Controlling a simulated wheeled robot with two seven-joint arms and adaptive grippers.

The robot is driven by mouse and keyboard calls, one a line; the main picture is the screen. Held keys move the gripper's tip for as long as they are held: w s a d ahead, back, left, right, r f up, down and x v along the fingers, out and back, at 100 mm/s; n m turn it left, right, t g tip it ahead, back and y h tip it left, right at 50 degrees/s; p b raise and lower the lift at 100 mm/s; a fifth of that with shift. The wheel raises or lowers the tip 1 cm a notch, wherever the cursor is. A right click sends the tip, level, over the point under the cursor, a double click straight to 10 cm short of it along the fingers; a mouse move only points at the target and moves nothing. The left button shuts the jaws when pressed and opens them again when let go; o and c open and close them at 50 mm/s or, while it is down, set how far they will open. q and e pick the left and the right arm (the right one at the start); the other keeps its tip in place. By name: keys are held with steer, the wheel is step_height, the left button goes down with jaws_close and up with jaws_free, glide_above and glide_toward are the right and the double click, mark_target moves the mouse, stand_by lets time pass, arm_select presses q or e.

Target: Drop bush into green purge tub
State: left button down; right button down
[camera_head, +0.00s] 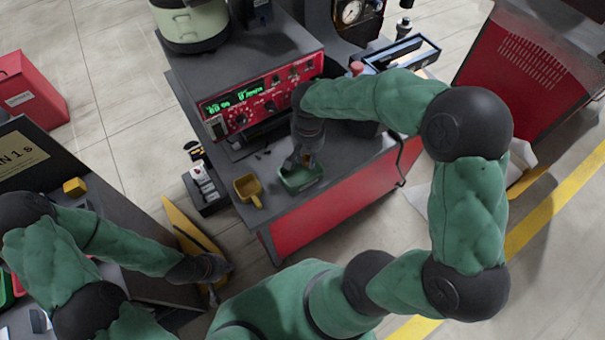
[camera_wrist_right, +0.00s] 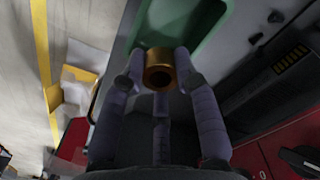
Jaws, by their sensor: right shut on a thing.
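The bush (camera_wrist_right: 160,76), a brassy ring with a dark hole, is gripped between the fingers of my right gripper (camera_wrist_right: 158,66). The green purge tub (camera_wrist_right: 212,24) lies just beyond the fingertips in the right wrist view. In the head view the tub (camera_head: 303,182) stands at the front of the machine's grey top, and my right gripper (camera_head: 297,160) points down over its back left part. The bush is hidden in that view. My left gripper (camera_head: 222,274) is low at the left, away from the tub; its fingers are too unclear to judge.
A yellow tub (camera_head: 249,189) stands close left of the green tub. A red control panel (camera_head: 262,95) rises behind. A black box with switches (camera_head: 204,186) stands at the left edge.

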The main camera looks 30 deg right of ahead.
steer(key=c, duration=0.8)
jaws_free()
steer(key=shift+c, duration=0.2)
step_height(320, 180, up, 12)
